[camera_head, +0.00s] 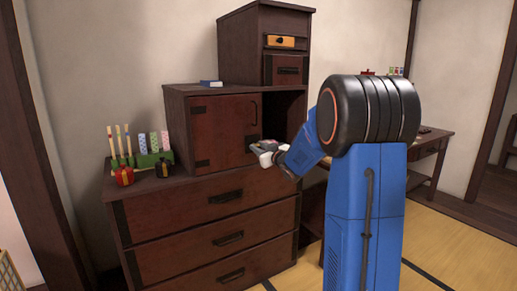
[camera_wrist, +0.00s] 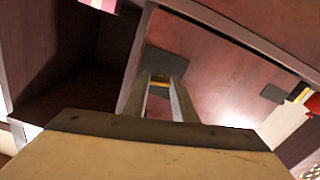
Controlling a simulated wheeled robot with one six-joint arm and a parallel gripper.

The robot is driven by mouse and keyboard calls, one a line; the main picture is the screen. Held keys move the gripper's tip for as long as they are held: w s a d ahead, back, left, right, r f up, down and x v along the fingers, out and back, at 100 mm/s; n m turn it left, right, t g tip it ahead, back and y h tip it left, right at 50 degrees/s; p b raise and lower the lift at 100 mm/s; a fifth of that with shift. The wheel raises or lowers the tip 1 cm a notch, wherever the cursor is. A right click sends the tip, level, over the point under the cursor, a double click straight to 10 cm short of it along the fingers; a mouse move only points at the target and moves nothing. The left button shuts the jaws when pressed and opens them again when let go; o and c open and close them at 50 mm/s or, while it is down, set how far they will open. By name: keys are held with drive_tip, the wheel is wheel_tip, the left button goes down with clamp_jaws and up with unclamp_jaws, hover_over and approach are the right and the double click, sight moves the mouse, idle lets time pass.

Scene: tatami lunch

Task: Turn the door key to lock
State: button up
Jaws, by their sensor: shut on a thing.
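The cabinet door (camera_head: 222,128) is a red-brown panel with dark fittings, left of a dark open compartment. In the wrist view the door (camera_wrist: 225,70) lies right of the compartment, with a dark plate (camera_wrist: 166,62) near its edge. My gripper (camera_head: 265,154) is at the door's lower right edge in the head view. In the wrist view its narrow grey fingers (camera_wrist: 163,84) reach to the dark plate. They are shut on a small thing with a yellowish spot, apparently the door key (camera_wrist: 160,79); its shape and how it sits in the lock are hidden.
The cabinet stands on a dark drawer chest (camera_head: 215,235). A green holder (camera_head: 150,160) with coloured sticks and a small red pot (camera_head: 123,175) are on its left. A wooden desk (camera_head: 430,145) stands at the right.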

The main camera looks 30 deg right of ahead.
drive_tip(key=shift+n, duration=7.7)
drive_tip(key=o, duration=1)
drive_tip(key=shift+o, duration=0.2)
drive_tip(key=shift+s, duration=0.15)
drive_tip(key=s, duration=1.7)
drive_tip(key=shift+d, duration=0.3)
